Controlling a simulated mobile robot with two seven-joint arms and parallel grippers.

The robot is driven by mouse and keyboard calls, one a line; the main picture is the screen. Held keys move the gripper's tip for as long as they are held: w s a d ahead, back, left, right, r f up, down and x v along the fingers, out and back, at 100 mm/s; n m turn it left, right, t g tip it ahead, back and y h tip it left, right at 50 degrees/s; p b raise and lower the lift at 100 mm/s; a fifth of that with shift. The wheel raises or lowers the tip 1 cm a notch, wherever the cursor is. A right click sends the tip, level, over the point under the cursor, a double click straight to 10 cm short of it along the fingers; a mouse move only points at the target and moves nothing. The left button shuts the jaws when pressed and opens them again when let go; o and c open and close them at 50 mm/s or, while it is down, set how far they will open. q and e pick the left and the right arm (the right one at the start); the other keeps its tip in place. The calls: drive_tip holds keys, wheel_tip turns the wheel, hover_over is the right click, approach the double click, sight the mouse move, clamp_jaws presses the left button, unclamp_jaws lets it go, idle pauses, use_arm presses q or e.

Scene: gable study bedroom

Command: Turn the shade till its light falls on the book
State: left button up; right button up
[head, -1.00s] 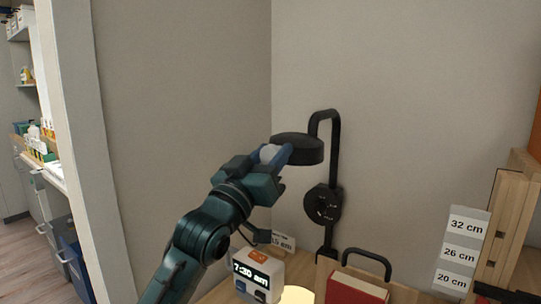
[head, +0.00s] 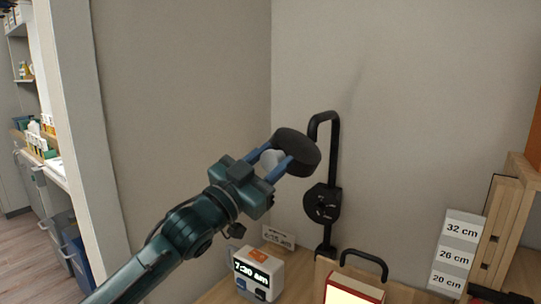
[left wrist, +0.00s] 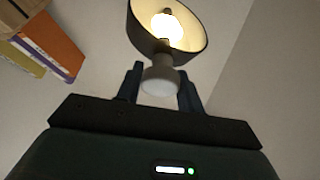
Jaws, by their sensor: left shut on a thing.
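The black lamp shade (head: 298,149) hangs from a black bent arm on the back wall, tilted. The left wrist view looks into its lit inside (left wrist: 180,30), with a glowing bulb. My left gripper (head: 275,163) is shut on the pale knob (left wrist: 160,80) at the shade, one blue finger on each side. The red book (head: 358,287) stands at the bottom edge of the head view, partly cut off; its front face shows bright pale yellow light. My right gripper is not in view.
A black handle (head: 366,262) rises behind the book. Height labels (head: 458,252) and wooden boards (head: 495,235) stand at the right. The wall above is clear.

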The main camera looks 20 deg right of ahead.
use_arm(q)
drive_tip(key=shift+m, duration=0.3)
drive_tip(key=o, duration=1)
drive_tip(key=b+v, duration=0.1)
drive_tip(key=v, duration=1.2)
drive_tip(key=shift+a+b, duration=0.15)
drive_tip(key=shift+b, duration=0.15)
